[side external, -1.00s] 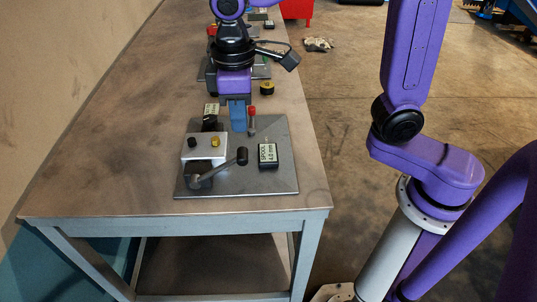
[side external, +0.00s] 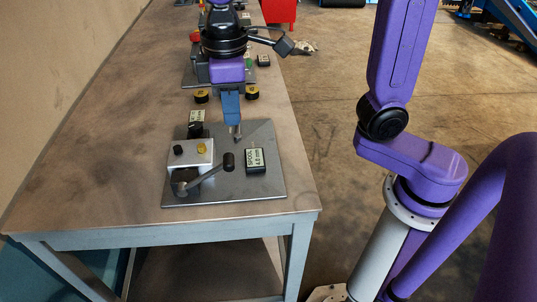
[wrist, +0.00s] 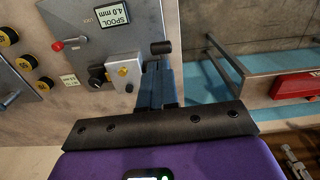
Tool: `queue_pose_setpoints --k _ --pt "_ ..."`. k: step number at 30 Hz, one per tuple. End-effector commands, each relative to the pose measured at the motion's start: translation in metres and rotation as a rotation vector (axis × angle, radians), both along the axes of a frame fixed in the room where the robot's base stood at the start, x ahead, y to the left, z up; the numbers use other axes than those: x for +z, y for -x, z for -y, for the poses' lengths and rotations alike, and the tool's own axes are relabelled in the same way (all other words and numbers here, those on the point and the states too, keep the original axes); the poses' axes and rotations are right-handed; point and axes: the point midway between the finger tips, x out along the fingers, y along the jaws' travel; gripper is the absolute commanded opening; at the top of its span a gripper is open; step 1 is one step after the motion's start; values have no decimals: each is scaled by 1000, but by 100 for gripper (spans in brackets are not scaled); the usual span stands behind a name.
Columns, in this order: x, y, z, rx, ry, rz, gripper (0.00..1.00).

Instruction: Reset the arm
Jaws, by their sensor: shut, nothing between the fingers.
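My gripper (side external: 234,128) is over the back part of the near metal plate (side external: 258,190) in the side view, pointing down, shut and empty. In the wrist view my gripper (wrist: 158,104) shows with its blue fingers together, beside the white block. The white block (side external: 190,153) with a black knob and a yellow knob sits on the plate's left side. A lever with a black grip (side external: 228,160) reaches across in front of it. A black box labelled SPOOL 4.0 mm (side external: 256,161) is on the plate's right side. A red knob (wrist: 57,46) on a rod shows in the wrist view.
A second labelled box (side external: 196,123) stands behind the white block. Another plate with items is at the far end. The table's left side is clear.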

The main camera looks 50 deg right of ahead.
Motion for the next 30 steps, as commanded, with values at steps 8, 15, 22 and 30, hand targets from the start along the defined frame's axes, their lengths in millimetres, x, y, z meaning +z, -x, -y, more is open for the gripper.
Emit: queue_pose_setpoints --k 8,15,22,30 --pt "-22 41 40 79 -6 4 0" --pt "-41 82 77 149 -11 8 0" --pt "-61 125 113 217 -18 12 0" --pt "-77 162 141 273 -23 14 0"
